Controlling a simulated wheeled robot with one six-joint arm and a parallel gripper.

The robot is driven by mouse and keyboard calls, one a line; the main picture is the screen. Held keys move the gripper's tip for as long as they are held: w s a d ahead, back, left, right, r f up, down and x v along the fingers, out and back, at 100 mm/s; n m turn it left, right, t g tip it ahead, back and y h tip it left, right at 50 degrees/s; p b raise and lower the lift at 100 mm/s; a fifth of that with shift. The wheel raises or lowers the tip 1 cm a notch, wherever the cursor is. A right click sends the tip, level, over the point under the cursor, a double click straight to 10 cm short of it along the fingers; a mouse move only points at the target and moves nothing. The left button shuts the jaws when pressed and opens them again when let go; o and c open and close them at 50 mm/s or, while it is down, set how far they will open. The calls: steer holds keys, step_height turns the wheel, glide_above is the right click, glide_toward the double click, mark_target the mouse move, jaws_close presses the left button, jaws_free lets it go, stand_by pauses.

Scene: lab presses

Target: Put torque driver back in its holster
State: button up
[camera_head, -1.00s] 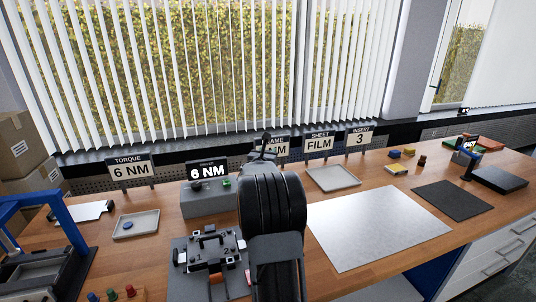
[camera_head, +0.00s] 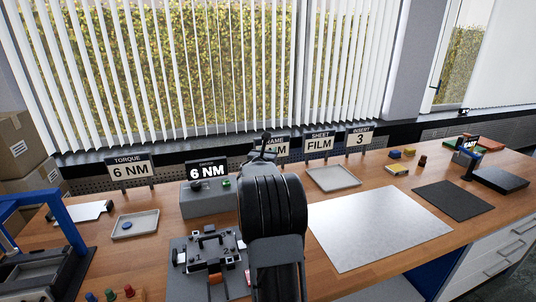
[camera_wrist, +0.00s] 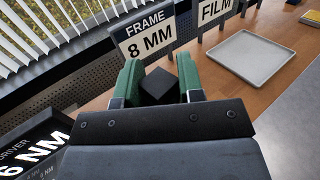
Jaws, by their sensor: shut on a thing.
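In the wrist view, my gripper (camera_wrist: 158,76) has its two green fingers closed on a dark, blocky piece. It looks like the end of the torque driver (camera_wrist: 159,87); the rest of it is hidden behind the gripper body. In the head view, my arm covers the gripper. A grey driver box (camera_head: 207,203) with a lit 6 NM display stands left of my arm, and its display (camera_wrist: 30,155) also shows at the lower left of the wrist view. I cannot make out the holster in either view.
A grey clamp fixture (camera_head: 190,275) sits in front of the driver box. A FRAME 8 MM sign (camera_wrist: 146,38) stands beyond my fingers. An empty tray (camera_head: 328,187) and a pale mat (camera_head: 378,228) lie to the right. A small tray with a blue disc (camera_head: 149,220) is at left.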

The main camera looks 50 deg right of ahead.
steer(key=shift+f+b, duration=2.85)
steer(key=shift+b, duration=0.7)
steer(key=o, duration=0.9)
steer(key=shift+o, duration=1)
steer(key=shift+f, duration=0.15)
steer(key=b+v, duration=0.1)
steer(key=v, duration=1.3)
steer(key=shift+w+d, duration=0.1)
